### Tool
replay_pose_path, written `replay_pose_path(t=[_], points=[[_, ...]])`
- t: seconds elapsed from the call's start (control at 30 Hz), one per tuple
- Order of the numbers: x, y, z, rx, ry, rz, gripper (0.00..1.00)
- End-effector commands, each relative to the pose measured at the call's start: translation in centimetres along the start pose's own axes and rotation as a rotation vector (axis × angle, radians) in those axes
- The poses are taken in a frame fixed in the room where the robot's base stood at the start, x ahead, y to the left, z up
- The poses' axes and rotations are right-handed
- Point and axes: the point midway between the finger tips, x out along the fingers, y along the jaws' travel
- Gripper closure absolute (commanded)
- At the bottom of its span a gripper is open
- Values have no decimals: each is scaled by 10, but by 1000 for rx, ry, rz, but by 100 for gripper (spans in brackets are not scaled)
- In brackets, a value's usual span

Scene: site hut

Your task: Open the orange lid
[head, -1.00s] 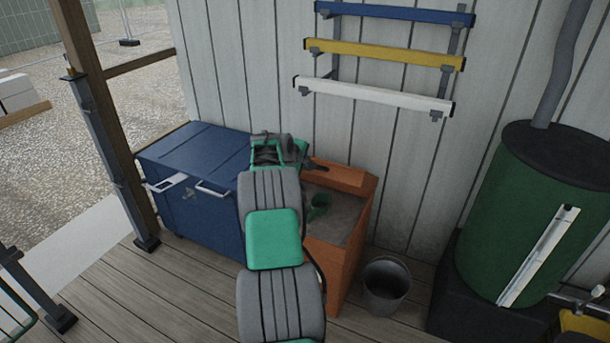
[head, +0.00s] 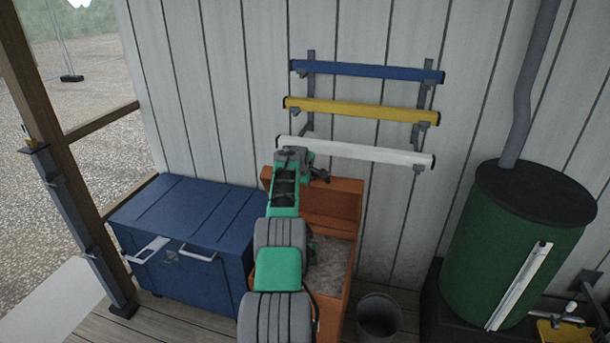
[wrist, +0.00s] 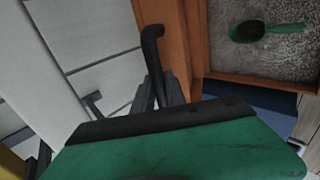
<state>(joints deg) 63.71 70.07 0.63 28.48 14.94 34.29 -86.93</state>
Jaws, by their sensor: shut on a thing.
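The orange lid (head: 338,205) stands raised at the back of the orange box (head: 347,305), near the wall. In the wrist view the lid (wrist: 172,20) shows as an orange strip, with a dark bent handle (wrist: 151,42) on it. My gripper (wrist: 170,92) has its dark fingers shut on this handle. In the head view my gripper (head: 322,175) is at the lid's upper left, partly hidden by my wrist. The box's opening is uncovered, showing grey grit (head: 330,265) and a green scoop (wrist: 262,31) lying on it.
A blue chest (head: 185,230) stands left of the orange box. A grey bucket (head: 379,318) and a green barrel (head: 515,245) stand to the right. White (head: 370,154), yellow (head: 360,110) and blue (head: 365,71) bars hang on the wall just above the lid.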

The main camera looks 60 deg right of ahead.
Motion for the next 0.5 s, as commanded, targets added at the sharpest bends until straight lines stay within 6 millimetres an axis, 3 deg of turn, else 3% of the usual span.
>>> replay_pose_path(t=[0.37, 0.4, 0.5], points=[[2, -1, 1, -3, 3, -4, 100], [2, -1, 1, -3, 3, -4, 82], [2, -1, 2, -2, 2, -3, 74]])
